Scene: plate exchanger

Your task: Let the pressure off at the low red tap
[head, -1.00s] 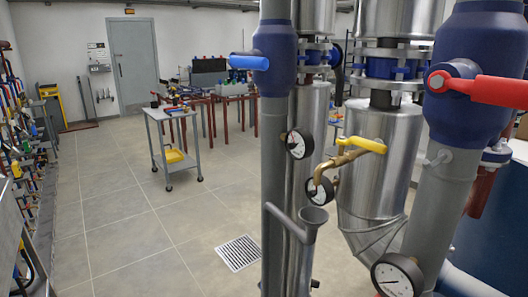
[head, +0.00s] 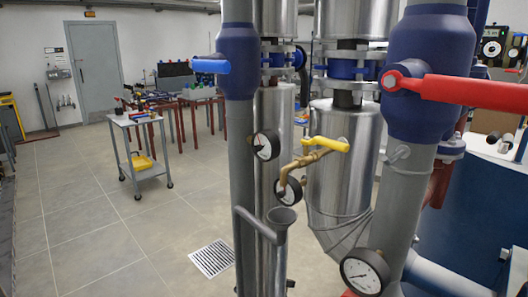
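A large red lever handle (head: 470,90) sits on a blue valve body (head: 431,70) on the right grey pipe and points right. A blue lever handle (head: 211,66) sits on the blue valve body of the left pipe and points left. A small yellow lever (head: 326,143) tops a brass tap (head: 300,165) in the middle. A bit of red (head: 350,293) shows at the bottom edge beside the lower gauge; I cannot tell what it is. A grey funnel pipe (head: 281,215) stands below the brass tap. Neither of my grippers shows.
Round gauges hang on the pipes, one low right (head: 364,272), one on the left (head: 266,145). A floor drain (head: 213,258) lies left of the pipes. A grey cart (head: 139,155) stands further back. The tiled floor at left is clear.

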